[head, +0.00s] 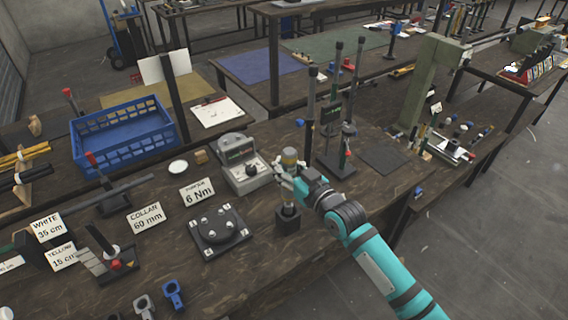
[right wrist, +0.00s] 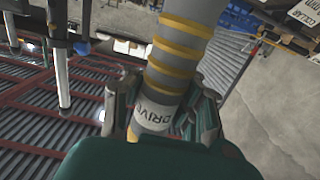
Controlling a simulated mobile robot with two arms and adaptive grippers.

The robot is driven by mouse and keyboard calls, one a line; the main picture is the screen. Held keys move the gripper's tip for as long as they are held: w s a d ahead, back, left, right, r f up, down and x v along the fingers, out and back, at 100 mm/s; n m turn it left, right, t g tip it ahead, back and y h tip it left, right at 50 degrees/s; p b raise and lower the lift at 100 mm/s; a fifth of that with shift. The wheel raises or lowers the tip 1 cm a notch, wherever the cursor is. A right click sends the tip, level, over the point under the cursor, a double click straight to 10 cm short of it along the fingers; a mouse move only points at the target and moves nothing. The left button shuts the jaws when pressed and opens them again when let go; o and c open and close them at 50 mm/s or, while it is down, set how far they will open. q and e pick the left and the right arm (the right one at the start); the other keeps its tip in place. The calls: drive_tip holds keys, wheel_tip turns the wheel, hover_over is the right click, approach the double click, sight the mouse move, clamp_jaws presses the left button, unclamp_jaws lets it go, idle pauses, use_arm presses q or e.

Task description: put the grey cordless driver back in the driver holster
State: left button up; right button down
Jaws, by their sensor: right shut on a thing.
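The grey cordless driver (head: 289,156) stands upright near the front edge of the bench. My right gripper (head: 289,178) is shut around its middle. In the right wrist view the driver (right wrist: 178,45) is a grey cylinder with yellow bands and dark lettering, between the two fingers of my right gripper (right wrist: 168,112). The driver holster (head: 288,220) is a small dark block directly below the driver. The driver's lower end meets the holster's top in the picture; I cannot tell how deep it sits. My left gripper is not in view.
A grey meter box (head: 243,165) stands just left of the driver. A round dark fixture (head: 220,228) and a "6 Nm" sign (head: 197,191) are further left. A press stand (head: 338,160) rises behind right. A blue crate (head: 122,136) is at the back left.

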wheel_tip(320, 180, down, 7)
drive_tip(key=b, duration=0.5)
drive_tip(key=shift+r, duration=0.2)
idle(1.8)
drive_tip(key=c, duration=1.1)
unclamp_jaws()
drive_tip(key=shift+o, duration=0.2)
drive_tip(key=v, duration=1.2)
drive_tip(key=shift+f, duration=0.15)
